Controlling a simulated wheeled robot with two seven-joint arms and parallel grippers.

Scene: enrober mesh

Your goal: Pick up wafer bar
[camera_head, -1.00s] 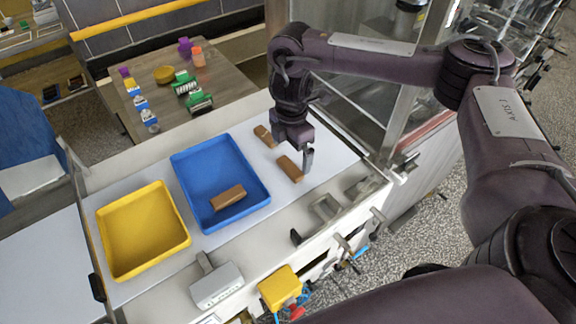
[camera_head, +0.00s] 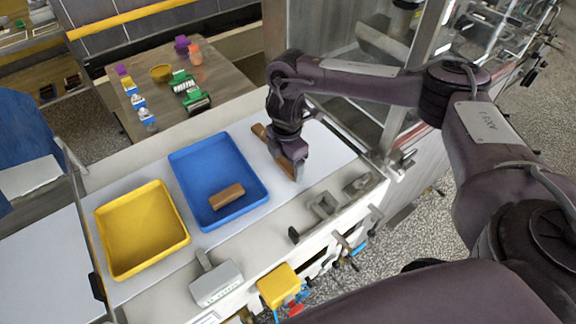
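A brown wafer bar (camera_head: 284,168) lies on the white surface right of the blue tray, mostly hidden by my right gripper. My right gripper (camera_head: 297,172) points down over this bar, its fingers low at the bar's right end. I cannot tell whether its fingers are open or closed on the bar. A second brown bar (camera_head: 259,130) lies just behind, partly covered by my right wrist. A third brown bar (camera_head: 227,196) lies inside the blue tray (camera_head: 188,160). My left gripper is out of view.
An empty yellow tray (camera_head: 106,226) stands left of the blue tray. A grey scraper-like tool (camera_head: 216,283) and a yellow box (camera_head: 279,286) are at the front edge. A glass-and-metal frame stands to the right. A wooden table (camera_head: 219,86) with small items is behind.

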